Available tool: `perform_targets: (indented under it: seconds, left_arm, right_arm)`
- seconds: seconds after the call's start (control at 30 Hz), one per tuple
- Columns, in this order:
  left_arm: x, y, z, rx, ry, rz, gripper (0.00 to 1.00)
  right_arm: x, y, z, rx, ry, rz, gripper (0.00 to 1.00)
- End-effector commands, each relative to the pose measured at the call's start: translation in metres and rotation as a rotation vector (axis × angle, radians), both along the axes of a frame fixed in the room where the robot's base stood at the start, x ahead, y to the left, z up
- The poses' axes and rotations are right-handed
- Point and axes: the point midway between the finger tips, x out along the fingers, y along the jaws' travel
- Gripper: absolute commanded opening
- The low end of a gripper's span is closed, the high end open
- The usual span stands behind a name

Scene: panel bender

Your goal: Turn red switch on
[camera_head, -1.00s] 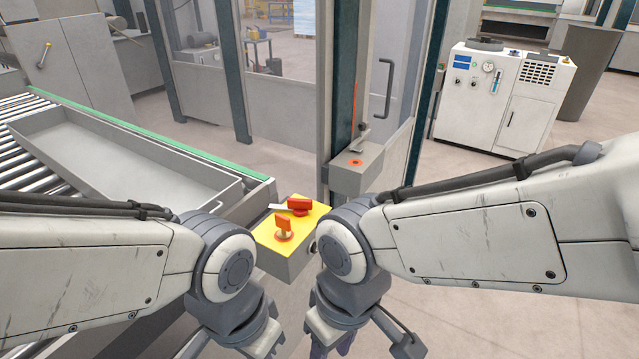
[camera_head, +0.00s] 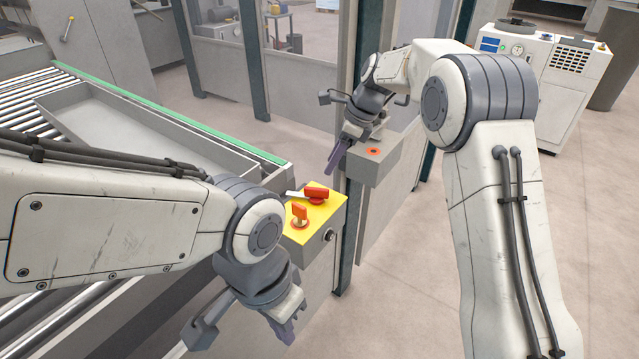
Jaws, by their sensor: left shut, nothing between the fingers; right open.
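A grey switch box (camera_head: 322,229) with a yellow top stands in the middle of the view. Two red rotary switches are on its top: a rear red switch (camera_head: 316,192), turned sideways beside a pale strip, and a front orange-red switch (camera_head: 299,211), whose handle stands upright. My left gripper (camera_head: 284,331) is shut and empty, pointing down in front of and below the box. My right gripper (camera_head: 336,156) is open and empty, behind and above the box, pointing down. It touches neither switch as far as I can see.
A small grey box (camera_head: 385,168) with a red-orange button stands behind right, close to my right gripper. A conveyor with a grey tray (camera_head: 130,130) lies to the left. A glass-panelled frame with dark posts stands behind. Open floor lies to the right.

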Motion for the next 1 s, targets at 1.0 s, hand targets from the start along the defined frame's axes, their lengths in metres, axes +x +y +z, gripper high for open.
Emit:
perform_targets:
  seconds: [1.0]
  left_arm:
    - [0.0, 0.0, 0.025, 0.0, 0.0, -0.003, 0.0]
  right_arm:
    - [0.006, 0.035, -0.087, -0.002, -0.002, 0.006, 0.13]
